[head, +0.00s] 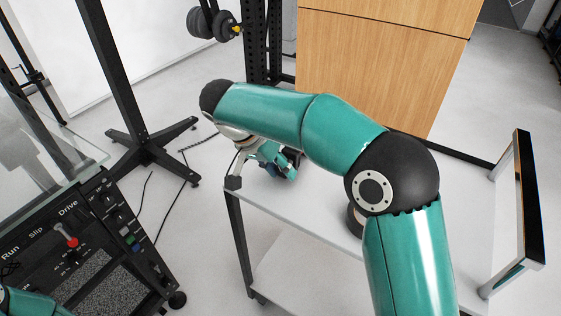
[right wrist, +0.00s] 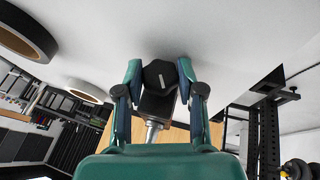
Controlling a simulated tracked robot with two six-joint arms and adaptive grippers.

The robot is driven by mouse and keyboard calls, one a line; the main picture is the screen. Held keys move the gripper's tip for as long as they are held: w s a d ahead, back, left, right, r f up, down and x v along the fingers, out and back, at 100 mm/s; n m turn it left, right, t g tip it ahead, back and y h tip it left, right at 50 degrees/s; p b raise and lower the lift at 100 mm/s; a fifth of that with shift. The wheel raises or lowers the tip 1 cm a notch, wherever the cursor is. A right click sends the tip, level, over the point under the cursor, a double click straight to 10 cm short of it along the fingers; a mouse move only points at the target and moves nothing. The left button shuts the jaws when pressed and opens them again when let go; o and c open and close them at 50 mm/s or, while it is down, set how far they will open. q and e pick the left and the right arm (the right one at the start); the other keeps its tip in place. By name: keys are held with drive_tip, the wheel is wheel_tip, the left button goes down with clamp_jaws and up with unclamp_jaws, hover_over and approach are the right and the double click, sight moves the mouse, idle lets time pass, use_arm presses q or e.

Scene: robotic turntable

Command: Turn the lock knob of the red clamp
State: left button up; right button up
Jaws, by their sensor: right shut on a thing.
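My right gripper (head: 280,163) is low over the white cart top, partly hidden by its own arm. In the right wrist view my right gripper (right wrist: 160,72) is shut on a dark piece (right wrist: 159,78) with a faceted end and a short pale line. Its fingers stand on both sides of this piece, and a metal shaft shows below it in the picture. I cannot tell whether the dark piece is the lock knob. No red clamp can be made out.
The white cart (head: 315,213) has a raised black handle (head: 525,200) at right. A control panel (head: 85,245) with a red-topped lever (head: 73,242) stands at left. A wooden cabinet (head: 380,60) stands behind.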

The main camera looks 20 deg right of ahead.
drive_tip(key=o, duration=1.2)
drive_tip(key=shift+c, duration=0.2)
drive_tip(key=v, duration=1.2)
